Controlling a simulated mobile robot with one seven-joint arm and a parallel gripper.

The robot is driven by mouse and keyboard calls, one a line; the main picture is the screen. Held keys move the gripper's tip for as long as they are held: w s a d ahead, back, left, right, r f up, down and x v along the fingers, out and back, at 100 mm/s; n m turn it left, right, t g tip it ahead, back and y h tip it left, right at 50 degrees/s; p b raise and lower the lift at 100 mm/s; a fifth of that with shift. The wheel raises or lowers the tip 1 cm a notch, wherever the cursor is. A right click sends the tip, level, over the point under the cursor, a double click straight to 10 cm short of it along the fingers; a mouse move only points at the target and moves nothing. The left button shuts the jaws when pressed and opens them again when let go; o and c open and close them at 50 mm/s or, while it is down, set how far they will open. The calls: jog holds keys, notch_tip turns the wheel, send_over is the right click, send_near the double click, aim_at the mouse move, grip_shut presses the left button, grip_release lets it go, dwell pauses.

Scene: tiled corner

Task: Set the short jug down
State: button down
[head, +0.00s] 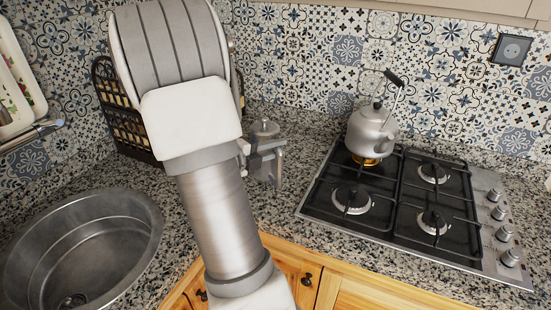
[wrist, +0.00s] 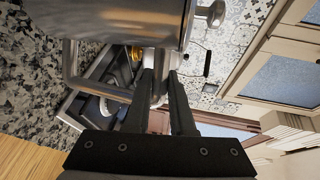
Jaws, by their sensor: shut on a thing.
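The short jug is a grey metal vessel. In the head view, its knobbed lid (head: 264,128) shows just right of my arm, above the counter's back corner, and my arm hides much of the rest. In the wrist view, the jug's body (wrist: 110,22) fills the upper left, with an angular metal handle below it. My gripper (wrist: 163,82) has its two dark fingers closed on that handle; in the head view the gripper (head: 262,158) is partly behind my wrist. I cannot tell whether the jug's base touches the counter.
A gas hob (head: 408,205) is to the right, with a kettle (head: 370,132) on its back left burner. A round sink (head: 85,250) is at the lower left. A dark rack (head: 118,105) stands against the tiled wall. Speckled counter (head: 300,150) is clear between my gripper and the hob.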

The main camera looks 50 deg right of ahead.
jog(key=shift+f, duration=1.5)
jog(key=shift+f+b, duration=0.2)
jog(key=shift+b, duration=0.1)
jog(key=c, duration=0.8)
grip_release()
jog(key=shift+o, duration=0.2)
jog(key=p+v, duration=0.1)
jog(key=v, duration=0.9)
jog(key=shift+r, duration=0.1)
